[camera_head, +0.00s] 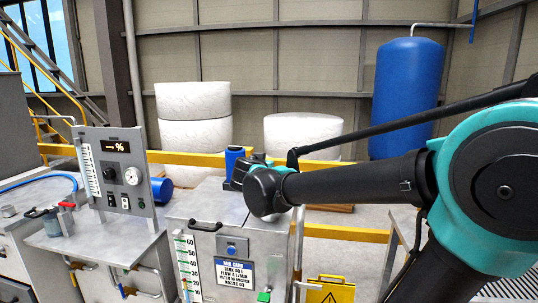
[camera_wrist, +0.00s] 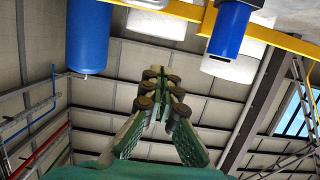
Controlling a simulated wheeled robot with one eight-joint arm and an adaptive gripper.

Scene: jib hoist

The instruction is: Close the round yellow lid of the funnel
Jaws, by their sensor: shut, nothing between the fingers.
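I cannot make out a round yellow lid or a funnel in either view. My gripper (camera_wrist: 160,92) shows in the wrist view with its green fingers brought together and nothing between them. In the head view my arm reaches left from the right side, and its dark wrist end is in front of the metal tank cabinet (camera_head: 212,208). The fingers are hidden there behind the wrist. A small blue cylinder (camera_head: 233,162) stands just left of the wrist at the cabinet's top; a blue cylinder also shows in the wrist view (camera_wrist: 230,30).
A control panel (camera_head: 116,170) stands left of the cabinet. A yellow warning sign (camera_head: 330,291) is at the bottom, right of the cabinet. A yellow rail (camera_head: 345,232) runs behind. A large blue tank (camera_head: 407,95) and white rolls (camera_head: 194,115) stand farther back.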

